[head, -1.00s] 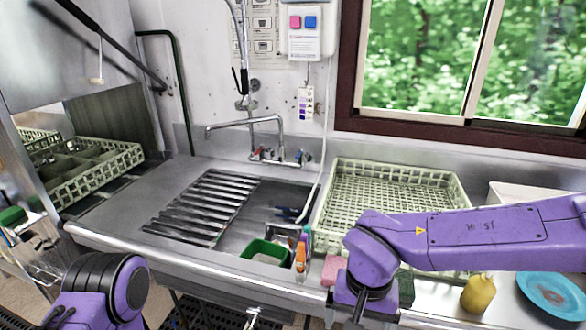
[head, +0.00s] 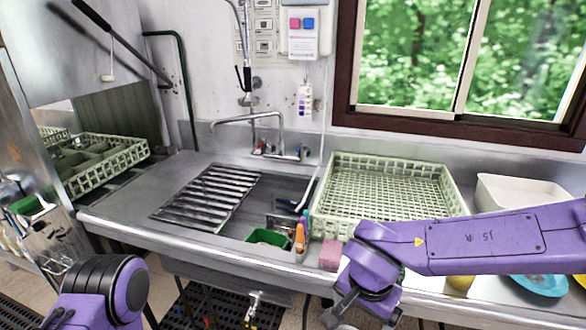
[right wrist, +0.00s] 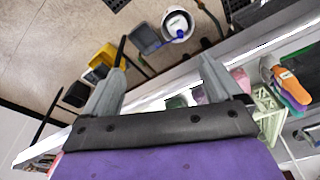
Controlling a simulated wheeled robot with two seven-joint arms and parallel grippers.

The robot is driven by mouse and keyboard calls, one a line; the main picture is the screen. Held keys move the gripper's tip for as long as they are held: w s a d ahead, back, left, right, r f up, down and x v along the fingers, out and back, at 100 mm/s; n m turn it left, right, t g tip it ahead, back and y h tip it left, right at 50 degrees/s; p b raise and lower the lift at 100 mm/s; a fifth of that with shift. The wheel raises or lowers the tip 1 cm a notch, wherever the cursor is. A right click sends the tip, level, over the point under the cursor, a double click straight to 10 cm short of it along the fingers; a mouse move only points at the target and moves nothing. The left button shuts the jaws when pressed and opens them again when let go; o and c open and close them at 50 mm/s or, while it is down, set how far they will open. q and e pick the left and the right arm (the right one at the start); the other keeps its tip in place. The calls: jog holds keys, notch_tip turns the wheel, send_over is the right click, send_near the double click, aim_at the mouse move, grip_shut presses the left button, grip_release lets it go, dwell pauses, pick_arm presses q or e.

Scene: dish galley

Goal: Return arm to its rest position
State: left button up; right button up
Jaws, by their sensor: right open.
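My right arm (head: 480,245) is purple and reaches in from the right, across the front of the counter. My right gripper (right wrist: 165,75) is open, with two grey fingers apart and nothing between them. In the head view it hangs at the bottom edge, just in front of the counter, partly cut off. In the right wrist view it points over the counter's front edge and the floor. A purple link of my left arm (head: 120,290) shows at the lower left; the left gripper is out of view.
A pink sponge (head: 331,254) lies at the counter's front, close by my right wrist. A pale green rack (head: 335,190) lies behind. A blue plate (head: 542,284) and yellow object (head: 460,283) are partly behind my arm.

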jog(key=w+d+f+m+t+h+b, duration=0.1)
jog(key=d+f+m+t+h, duration=0.1)
jog(key=d+f, duration=0.45)
jog(key=w+d+f+m+t+h, duration=0.1)
jog(key=d+f+m+t+h, duration=0.15)
jog(key=f, duration=0.65)
jog(key=s+d+f+n+g+y+b, duration=0.1)
jog(key=s+d+f, duration=0.3)
jog(key=s+f, duration=0.5)
jog(key=s+d+f+n+g+y+b, duration=0.1)
jog(key=s+d+f+n, duration=0.3)
jog(key=s+f, duration=0.5)
jog(key=s+g, duration=0.1)
jog(key=s, duration=0.2)
jog(key=shift+s+d+f+n+b, duration=0.15)
jog(key=shift+s+f+n+b, duration=0.1)
jog(key=shift+n+b, duration=0.15)
